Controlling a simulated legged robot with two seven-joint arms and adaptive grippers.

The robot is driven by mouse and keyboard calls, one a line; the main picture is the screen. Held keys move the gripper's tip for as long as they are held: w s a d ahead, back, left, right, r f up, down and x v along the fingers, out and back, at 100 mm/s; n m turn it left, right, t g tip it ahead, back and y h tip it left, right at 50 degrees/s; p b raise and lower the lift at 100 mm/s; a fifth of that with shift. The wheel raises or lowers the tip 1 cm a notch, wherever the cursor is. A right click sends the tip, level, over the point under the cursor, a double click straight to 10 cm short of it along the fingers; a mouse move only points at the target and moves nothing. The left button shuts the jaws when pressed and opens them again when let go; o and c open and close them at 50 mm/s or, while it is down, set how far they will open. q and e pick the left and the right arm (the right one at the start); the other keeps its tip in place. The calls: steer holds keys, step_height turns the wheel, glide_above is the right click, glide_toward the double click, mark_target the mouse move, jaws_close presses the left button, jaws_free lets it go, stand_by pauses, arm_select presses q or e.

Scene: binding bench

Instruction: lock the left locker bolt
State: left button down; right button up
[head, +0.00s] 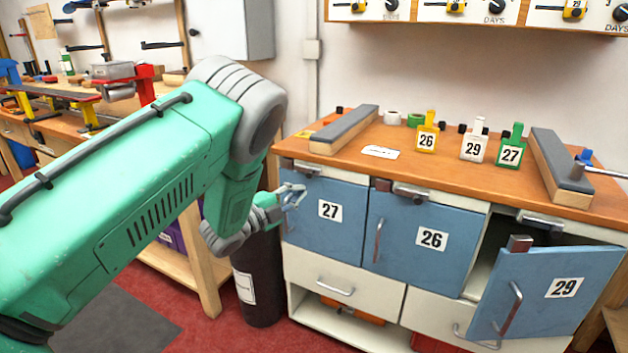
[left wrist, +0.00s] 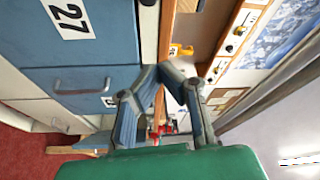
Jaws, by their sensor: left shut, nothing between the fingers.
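The left locker has a blue door (head: 318,228) marked 27, which looks closed. Its grey bolt (head: 307,169) sits along the top edge of the door, under the bench top; its exact position is too small to tell. My left gripper (head: 301,192) is shut and empty near the upper left part of this door, below the bolt. I cannot tell whether it touches the door. In the left wrist view the fingers (left wrist: 160,70) come together, with the door 27 (left wrist: 85,30) at upper left. My right gripper is not in view.
The middle door 26 (head: 415,238) is closed. Door 29 (head: 545,293) on the right hangs open. On the bench top (head: 450,175) stand yellow, white and green numbered tags and two grey-topped wooden bars. A dark cylinder (head: 258,280) stands on the floor below my gripper.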

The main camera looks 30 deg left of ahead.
mark_target(325, 178)
arm_select(q)
steer(key=w+b, duration=0.3)
steer(key=w, duration=0.6)
steer(key=shift+w, duration=0.25)
steer(key=shift+a+f, duration=0.2)
steer(key=shift+a, duration=0.35)
steer(key=a, duration=0.5)
steer(key=shift+s, duration=0.15)
steer(key=shift+r, duration=0.1)
